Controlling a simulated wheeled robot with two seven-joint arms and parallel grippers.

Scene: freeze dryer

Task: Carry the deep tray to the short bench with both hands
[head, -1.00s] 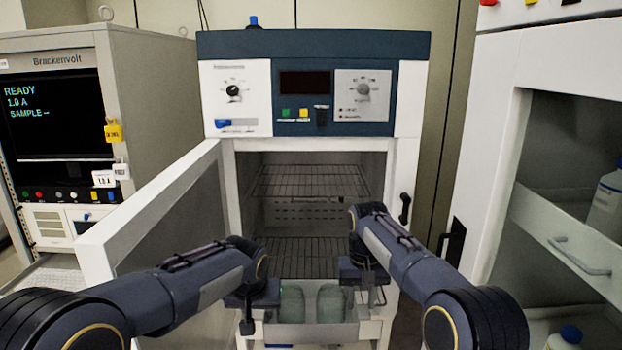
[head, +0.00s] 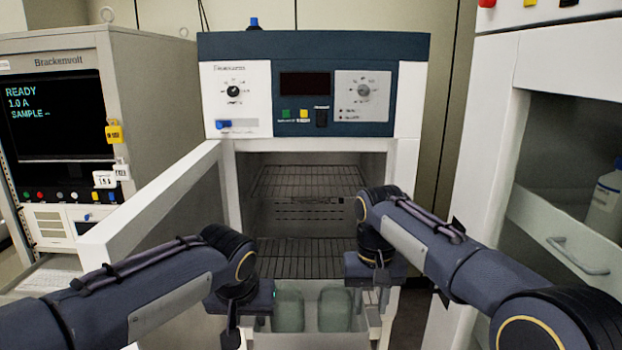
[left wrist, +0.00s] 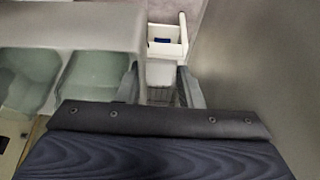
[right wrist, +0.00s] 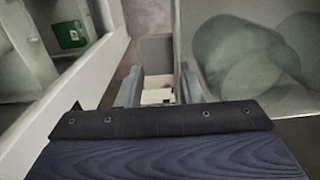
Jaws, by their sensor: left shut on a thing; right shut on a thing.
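The deep tray (head: 312,343) is grey and sits low in front of the open chamber in the head view. Two pale green, translucent vessels (head: 288,311) (head: 335,310) stand side by side in it. My left gripper (head: 232,332) is shut at the tray's left end, and my right gripper (head: 384,298) is shut at its right end. The tray's wall shows on the left in the left wrist view (left wrist: 75,25) and on the right in the right wrist view (right wrist: 190,35). The exact finger contact is hard to see. The short bench cannot be made out.
The freeze dryer's chamber (head: 310,200) stands open with wire shelves (head: 305,182). Its door (head: 160,210) swings out at the left. A cabinet with an open drawer (head: 560,240) and a bottle (head: 607,208) stands close at the right. A Brackenvolt instrument (head: 60,110) is far left.

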